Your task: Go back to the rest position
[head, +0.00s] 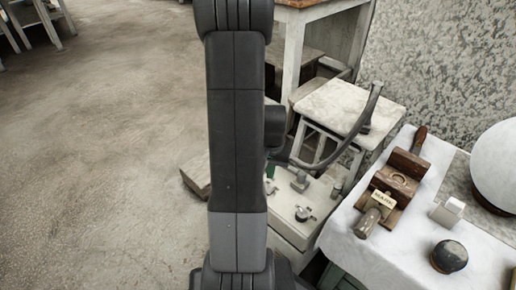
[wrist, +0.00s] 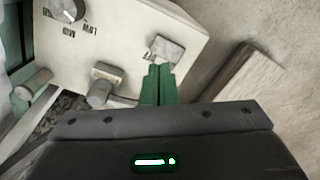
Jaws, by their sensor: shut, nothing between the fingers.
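My gripper (wrist: 158,84) shows in the wrist view with its two green fingers together and nothing between them. The fingertips appear in front of a pale box (wrist: 120,40) with a dial marked "LOW" and "MID" and several metal knobs. I cannot tell whether they touch it. In the head view my dark arm stands upright through the middle and hides most of the gripper. The same pale box (head: 287,228) shows there just right of the arm.
A white-covered table (head: 400,262) at right holds a white sphere (head: 497,168), a brown wooden block (head: 398,180) and a dark round object (head: 449,256). A whitish stool (head: 335,106) stands behind the box. A wooden block (head: 196,175) lies left. Open floor (head: 95,150) fills the left.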

